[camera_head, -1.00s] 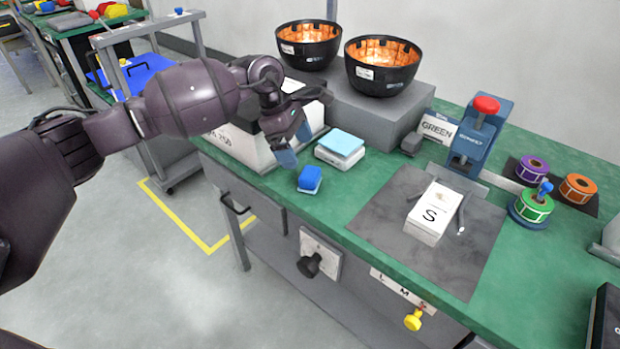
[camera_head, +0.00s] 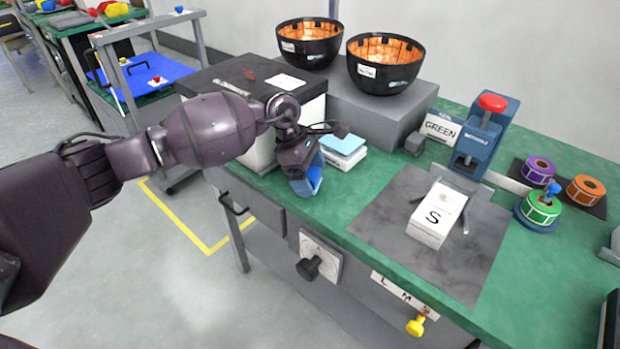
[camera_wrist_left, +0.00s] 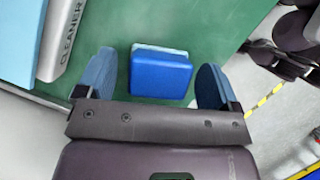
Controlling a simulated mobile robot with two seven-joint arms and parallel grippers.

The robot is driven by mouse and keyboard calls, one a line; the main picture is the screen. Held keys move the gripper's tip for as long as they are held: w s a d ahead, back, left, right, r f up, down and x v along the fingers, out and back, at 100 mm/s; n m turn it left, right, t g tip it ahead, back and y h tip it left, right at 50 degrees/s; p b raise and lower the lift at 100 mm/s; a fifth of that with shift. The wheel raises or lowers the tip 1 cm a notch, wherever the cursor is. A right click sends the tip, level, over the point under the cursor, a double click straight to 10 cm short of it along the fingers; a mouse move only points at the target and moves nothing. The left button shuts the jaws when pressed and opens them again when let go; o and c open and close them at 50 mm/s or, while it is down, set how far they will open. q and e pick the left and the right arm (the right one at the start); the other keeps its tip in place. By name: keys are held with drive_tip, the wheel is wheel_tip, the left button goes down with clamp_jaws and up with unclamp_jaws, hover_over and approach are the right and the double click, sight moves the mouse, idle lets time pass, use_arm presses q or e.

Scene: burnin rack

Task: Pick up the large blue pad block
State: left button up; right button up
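The blue pad block (camera_wrist_left: 160,76), with a pale layer along one edge, sits on the green bench top (camera_wrist_left: 205,25). In the left wrist view it lies between the two blue fingers of my left gripper (camera_wrist_left: 153,88), with a gap on each side. The gripper is open and not touching the block there. In the head view my left gripper (camera_head: 307,181) points down over the block at the bench's front edge and mostly hides it. I cannot tell the exact height of the fingertips. My right gripper is not in view.
A white box with a light blue top (camera_head: 343,146) stands close behind the gripper; its CLEANER side (camera_wrist_left: 62,35) shows in the wrist view. A large white case with dark lid (camera_head: 250,75) is behind the arm. A grey mat (camera_head: 400,240) holds a white S box (camera_head: 437,216).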

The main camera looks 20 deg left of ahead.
sight(310, 172)
use_arm(q)
drive_tip(key=c, duration=0.9)
drive_tip(key=shift+r, duration=0.55)
wheel_tip(310, 172, up, 19)
drive_tip(key=p, duration=0.3)
